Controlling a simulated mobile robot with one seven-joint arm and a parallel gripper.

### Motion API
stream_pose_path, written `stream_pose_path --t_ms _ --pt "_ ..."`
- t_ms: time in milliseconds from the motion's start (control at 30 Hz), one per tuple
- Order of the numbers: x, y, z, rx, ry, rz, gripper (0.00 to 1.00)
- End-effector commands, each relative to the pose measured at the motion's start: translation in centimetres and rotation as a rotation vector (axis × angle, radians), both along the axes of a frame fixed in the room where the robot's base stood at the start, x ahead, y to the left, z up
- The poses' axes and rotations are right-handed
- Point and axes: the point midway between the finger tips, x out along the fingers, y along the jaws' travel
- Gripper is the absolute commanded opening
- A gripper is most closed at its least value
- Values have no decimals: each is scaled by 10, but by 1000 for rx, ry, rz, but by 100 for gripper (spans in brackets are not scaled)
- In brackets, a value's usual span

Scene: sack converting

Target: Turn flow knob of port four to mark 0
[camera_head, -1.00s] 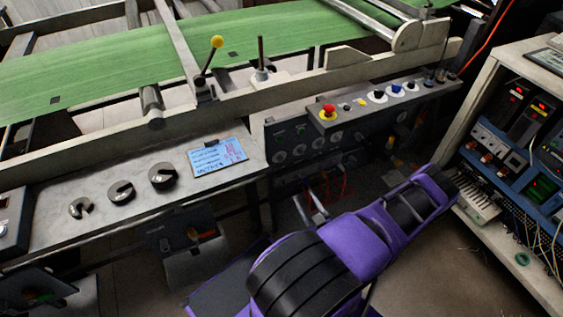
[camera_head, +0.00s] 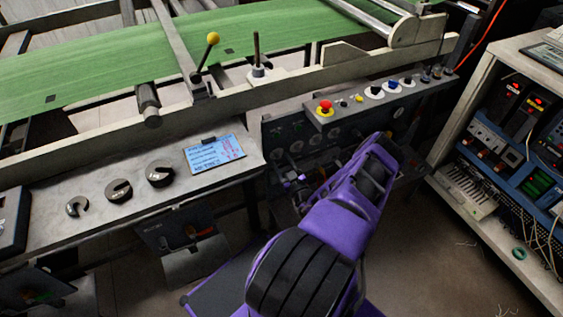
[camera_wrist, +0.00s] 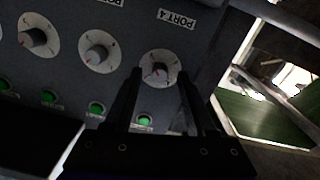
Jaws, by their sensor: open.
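The dial's numbers are too small to read, and I cannot tell which mark the knob points to. My gripper (camera_wrist: 161,78) is open and empty, its two black fingers reaching toward this dial, one on each side of its lower part. I cannot tell whether they touch it. In the head view, the dark port panel (camera_head: 285,134) is partly hidden by my arm.
More dials, such as the middle one (camera_wrist: 98,52) and the left one (camera_wrist: 38,36), sit left of port four. A green button (camera_wrist: 145,121) is below it. Above the panel, a ledge carries a red emergency button (camera_head: 325,107). A shelf unit (camera_head: 490,190) stands at right.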

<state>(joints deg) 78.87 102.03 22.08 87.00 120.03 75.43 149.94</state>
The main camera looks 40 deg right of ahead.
Motion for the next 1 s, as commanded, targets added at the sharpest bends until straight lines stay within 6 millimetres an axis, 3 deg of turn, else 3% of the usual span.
stream_pose_path --t_ms 267,600,1000 --pt "2 -1 0 0 -1 0 56" --pt "2 0 0 0 -1 0 0" --pt "1 -1 -1 -23 7 -1 0"
